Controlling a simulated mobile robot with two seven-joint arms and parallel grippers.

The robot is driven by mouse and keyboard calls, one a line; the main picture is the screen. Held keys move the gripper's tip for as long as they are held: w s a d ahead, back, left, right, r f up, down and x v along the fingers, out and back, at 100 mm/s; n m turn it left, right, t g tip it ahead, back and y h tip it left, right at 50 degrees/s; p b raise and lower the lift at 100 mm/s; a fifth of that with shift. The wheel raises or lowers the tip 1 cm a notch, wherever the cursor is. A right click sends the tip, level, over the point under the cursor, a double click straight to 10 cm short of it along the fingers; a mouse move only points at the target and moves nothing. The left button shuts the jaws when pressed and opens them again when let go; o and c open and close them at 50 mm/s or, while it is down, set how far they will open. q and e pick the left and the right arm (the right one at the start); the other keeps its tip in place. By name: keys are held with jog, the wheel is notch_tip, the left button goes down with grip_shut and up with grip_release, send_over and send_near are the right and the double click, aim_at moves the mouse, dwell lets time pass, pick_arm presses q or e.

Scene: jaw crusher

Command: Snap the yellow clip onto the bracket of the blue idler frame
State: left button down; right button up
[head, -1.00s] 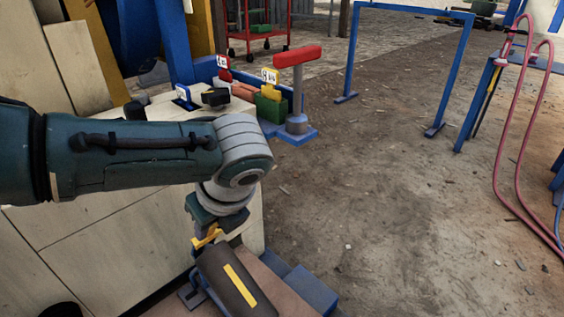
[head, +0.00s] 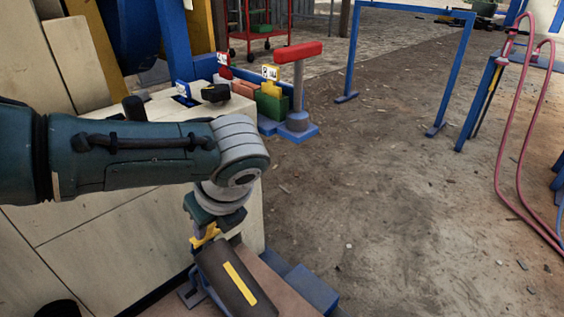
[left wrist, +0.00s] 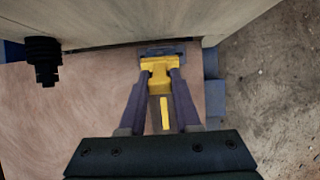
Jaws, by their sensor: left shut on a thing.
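My left gripper (left wrist: 160,78) is shut on the yellow clip (left wrist: 159,66); its two fingers close on the clip from either side. In the head view the clip (head: 205,236) shows below my left wrist, beside the upper end of the dark roller (head: 226,277) with a yellow stripe. The blue idler frame (head: 190,298) shows partly below and beside the roller. In the left wrist view a dark blue bracket piece (left wrist: 161,50) lies just beyond the clip; I cannot tell whether they touch. My right gripper is not in view.
A pale panelled bench (head: 130,225) stands close to my left arm. A black knobbed part (left wrist: 43,60) stands left of the clip. The dirt floor (head: 390,220) at right is open.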

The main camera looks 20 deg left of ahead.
pick_arm(q)
jog(key=shift+a+f+b, duration=0.15)
jog(key=shift+f+b, duration=0.15)
jog(key=shift+f, duration=0.05)
jog(key=c, duration=0.5)
grip_release()
jog(key=shift+c, duration=0.2)
jog(key=p+v, duration=0.6)
jog(key=v, duration=0.4)
jog(key=shift+p, duration=0.3)
